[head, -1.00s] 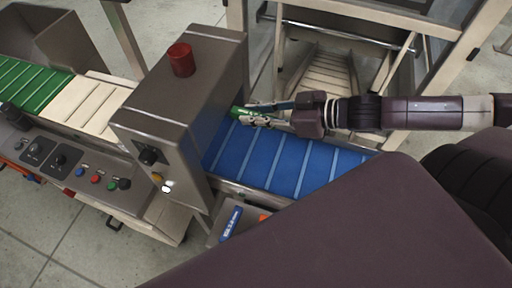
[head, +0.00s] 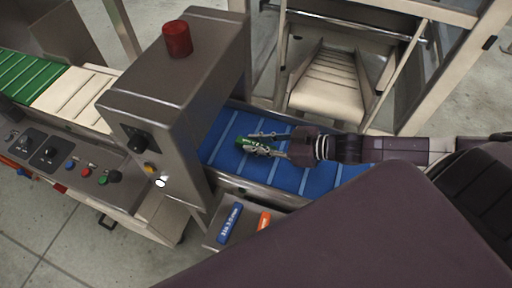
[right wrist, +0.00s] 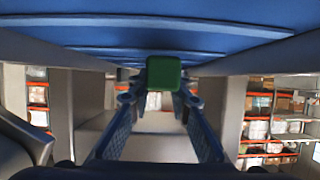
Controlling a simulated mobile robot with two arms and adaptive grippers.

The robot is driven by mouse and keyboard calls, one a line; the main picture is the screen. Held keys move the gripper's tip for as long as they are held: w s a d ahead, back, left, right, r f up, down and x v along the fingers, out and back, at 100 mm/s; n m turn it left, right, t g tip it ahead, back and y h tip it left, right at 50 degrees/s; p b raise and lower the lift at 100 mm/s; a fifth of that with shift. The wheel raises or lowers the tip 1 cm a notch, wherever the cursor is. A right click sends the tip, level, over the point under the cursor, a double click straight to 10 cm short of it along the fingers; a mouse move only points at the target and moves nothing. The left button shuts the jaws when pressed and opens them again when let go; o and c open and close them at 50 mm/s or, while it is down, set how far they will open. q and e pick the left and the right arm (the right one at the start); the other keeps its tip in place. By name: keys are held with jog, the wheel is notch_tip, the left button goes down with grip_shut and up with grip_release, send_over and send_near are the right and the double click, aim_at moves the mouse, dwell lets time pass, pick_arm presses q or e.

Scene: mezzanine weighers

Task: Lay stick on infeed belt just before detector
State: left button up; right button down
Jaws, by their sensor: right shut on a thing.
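A green stick (head: 257,146) with a pale label is held in my right gripper (head: 262,144) over the blue infeed belt (head: 283,171), to the right of the detector's opening. In the right wrist view, the stick's green end (right wrist: 163,73) sits between the two fingers, close to the blue belt surface. I cannot tell whether the stick touches the belt. The grey detector housing (head: 170,97) with a red lamp stands over the belt's left end. My left gripper is not in view.
A blue stick (head: 230,222) and an orange stick (head: 264,220) lie in a grey tray (head: 213,236) in front of the belt. A pale chute (head: 328,97) and frame stand behind. The belt is clear left of the gripper. My own dark body fills the lower right.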

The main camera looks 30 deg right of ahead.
jog(key=shift+f, duration=0.95)
jog(key=shift+f, duration=0.15)
jog(key=c, duration=1.8)
grip_release()
jog(key=shift+o, duration=0.2)
